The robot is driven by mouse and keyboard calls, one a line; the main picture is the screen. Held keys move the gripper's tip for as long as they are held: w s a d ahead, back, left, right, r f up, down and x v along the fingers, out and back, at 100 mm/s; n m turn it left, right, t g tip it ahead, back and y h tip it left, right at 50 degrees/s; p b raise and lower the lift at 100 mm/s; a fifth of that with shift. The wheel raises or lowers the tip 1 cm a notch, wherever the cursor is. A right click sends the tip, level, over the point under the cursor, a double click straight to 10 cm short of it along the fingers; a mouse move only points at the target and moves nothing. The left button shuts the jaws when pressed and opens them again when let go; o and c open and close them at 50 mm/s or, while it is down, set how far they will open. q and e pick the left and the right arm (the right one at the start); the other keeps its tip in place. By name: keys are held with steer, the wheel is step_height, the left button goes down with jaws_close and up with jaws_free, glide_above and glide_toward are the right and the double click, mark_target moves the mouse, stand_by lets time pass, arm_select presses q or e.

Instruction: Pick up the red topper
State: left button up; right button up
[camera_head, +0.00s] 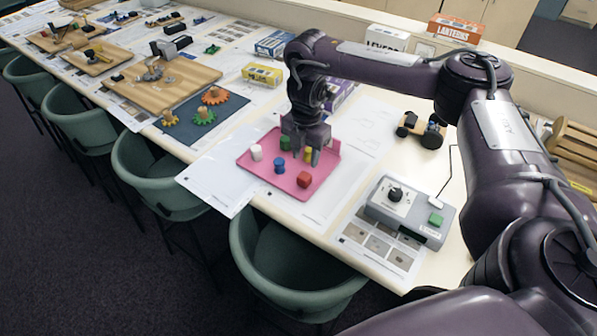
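The red topper (304,179) is a small red block on the near right part of a pink tray (251,169). My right gripper (307,154) points down over the right half of the tray, beyond the red topper and apart from it. Its fingers look spread, with a green piece showing between or behind them. I cannot tell whether they touch that piece. My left gripper is out of view.
A white piece (256,153), a blue piece (280,166), another green piece (285,142) and a yellow piece (315,158) are also on the tray. A grey box with a knob (409,211) stands to the right. Green chairs (290,268) line the table's near edge.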

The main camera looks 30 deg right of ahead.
mark_target(304, 175)
step_height(304, 175, down, 2)
steer(key=shift+s+f+b, duration=0.1)
steer(key=shift+s+b, duration=0.05)
steer(key=shift+b, duration=0.15)
steer(key=shift+a+f, duration=0.1)
steer(key=shift+f, duration=0.25)
step_height(304, 175, down, 4)
steer(key=shift+s+a+f+p, duration=0.15)
steer(key=shift+f+p, duration=0.05)
steer(key=shift+p, duration=0.1)
steer(key=shift+c, duration=0.6)
steer(key=c, duration=0.6)
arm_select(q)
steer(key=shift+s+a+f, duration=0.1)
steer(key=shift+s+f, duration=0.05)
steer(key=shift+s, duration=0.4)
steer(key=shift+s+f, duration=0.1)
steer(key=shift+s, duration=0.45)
